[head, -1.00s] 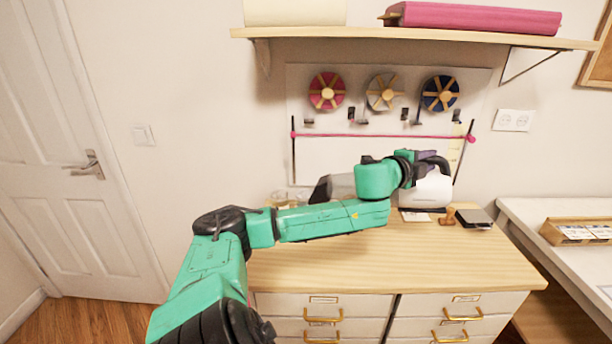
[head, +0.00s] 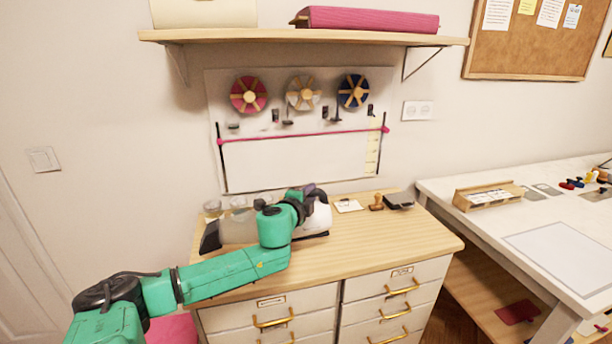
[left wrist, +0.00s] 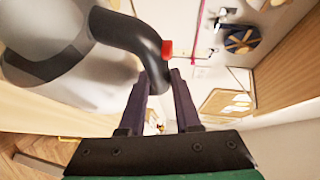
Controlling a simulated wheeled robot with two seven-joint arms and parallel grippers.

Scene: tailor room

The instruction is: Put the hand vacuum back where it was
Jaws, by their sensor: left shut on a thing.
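The hand vacuum has a white body (head: 319,219), a grey see-through front (head: 240,230) with a dark tip at its left, and a black handle. In the head view it is at the cabinet top's left half, lying sideways; I cannot tell whether it touches the wood. My left gripper (head: 309,194) is shut on its handle. In the left wrist view the black handle (left wrist: 128,33), with a red button, curves down between the fingers of my left gripper (left wrist: 160,80). The vacuum's pale body (left wrist: 105,80) fills the left of that view. My right gripper is not in view.
The wooden cabinet top (head: 390,238) is clear at the front right. Small jars are behind the vacuum. A shelf (head: 300,37) overhangs the pegboard; a white table (head: 490,225) stands right.

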